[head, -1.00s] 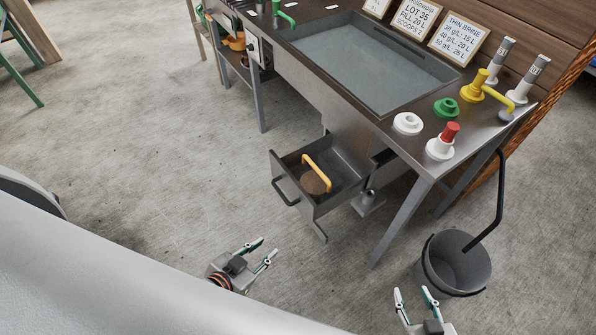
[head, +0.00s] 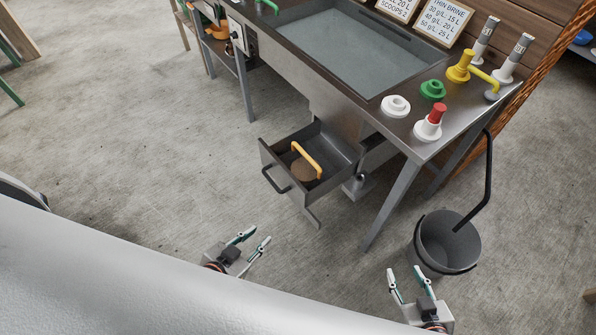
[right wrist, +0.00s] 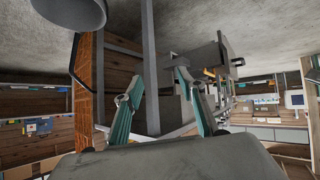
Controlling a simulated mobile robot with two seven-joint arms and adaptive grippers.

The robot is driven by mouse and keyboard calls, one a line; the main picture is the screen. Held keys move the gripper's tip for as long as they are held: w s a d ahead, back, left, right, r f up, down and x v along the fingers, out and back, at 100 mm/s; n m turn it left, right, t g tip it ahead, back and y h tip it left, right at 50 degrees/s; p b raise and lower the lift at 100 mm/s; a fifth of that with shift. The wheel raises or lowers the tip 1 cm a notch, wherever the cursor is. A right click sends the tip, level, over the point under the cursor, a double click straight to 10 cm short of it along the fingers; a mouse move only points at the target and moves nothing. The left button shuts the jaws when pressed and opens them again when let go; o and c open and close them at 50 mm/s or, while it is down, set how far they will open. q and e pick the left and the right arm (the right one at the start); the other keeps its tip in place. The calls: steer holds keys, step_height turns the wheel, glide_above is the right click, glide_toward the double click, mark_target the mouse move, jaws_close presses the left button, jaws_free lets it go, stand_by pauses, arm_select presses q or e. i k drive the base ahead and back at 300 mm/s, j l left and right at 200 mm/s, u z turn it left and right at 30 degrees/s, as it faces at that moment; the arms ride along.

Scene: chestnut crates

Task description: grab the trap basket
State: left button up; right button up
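A drawer (head: 279,178) stands pulled out under the sink bench in the head view. In it lies a round brown piece with a yellow arched handle (head: 307,157); it looks like the trap basket, though its lower part is hidden by the drawer front. My left gripper (head: 258,238) is open and empty, below and left of the drawer in the picture. My right gripper (head: 405,274) is open and empty, near the bucket. Its two spread fingers also show in the right wrist view (right wrist: 160,76), with nothing between them.
A dark grey bucket (head: 428,256) with a tall handle stands on the floor near my right gripper. A bench leg (head: 393,204) slants down between drawer and bucket. The bench top holds a sink (head: 345,50) and coloured knobs. The floor left of the drawer is clear.

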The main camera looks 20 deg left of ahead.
mark_target(308, 165)
steer(key=j+z, duration=0.1)
steer(key=z, duration=0.35)
steer(key=j+z, duration=0.15)
steer(key=z, duration=0.3)
steer(key=j+z, duration=0.3)
steer(key=j, duration=0.2)
steer(key=j+z, duration=0.25)
steer(key=j, duration=0.2)
steer(key=j+z, duration=0.1)
steer(key=j, duration=0.4)
steer(key=k+j+z, duration=0.1)
steer(key=j, duration=0.35)
steer(key=k, duration=0.05)
